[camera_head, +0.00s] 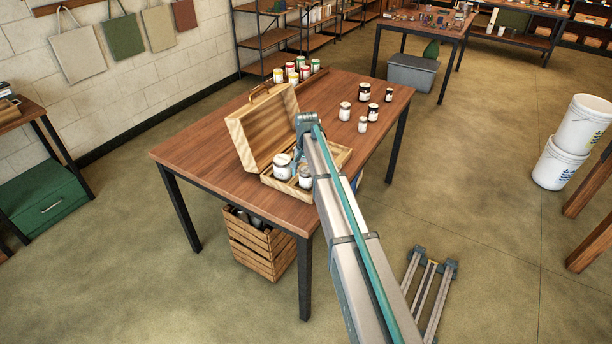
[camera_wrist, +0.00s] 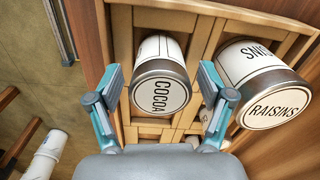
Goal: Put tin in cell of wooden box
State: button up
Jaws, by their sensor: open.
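The open wooden box (camera_wrist: 200,35) has several cells, and its raised lid shows in the head view (camera_head: 258,130). A white tin labelled COCOA (camera_wrist: 160,75) stands in one cell, between the two fingers of my gripper (camera_wrist: 162,82). My gripper is open, with a finger on either side of the tin and gaps visible. A larger tin labelled RAISINS (camera_wrist: 270,85) stands in a cell to the right. In the head view two white tins (camera_head: 283,168) show at the box's front left; my arm hides part of the box and my gripper.
The box is on a brown wooden table (camera_head: 200,155). Several small jars (camera_head: 345,110) stand on the table behind it, and several coloured cans (camera_head: 300,68) at its far edge. A slatted crate (camera_head: 262,245) is below. The table's left side is clear.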

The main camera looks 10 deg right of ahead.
notch_tip(320, 180, up, 12)
jog(key=b, duration=0.3)
jog(key=shift+f, duration=0.15)
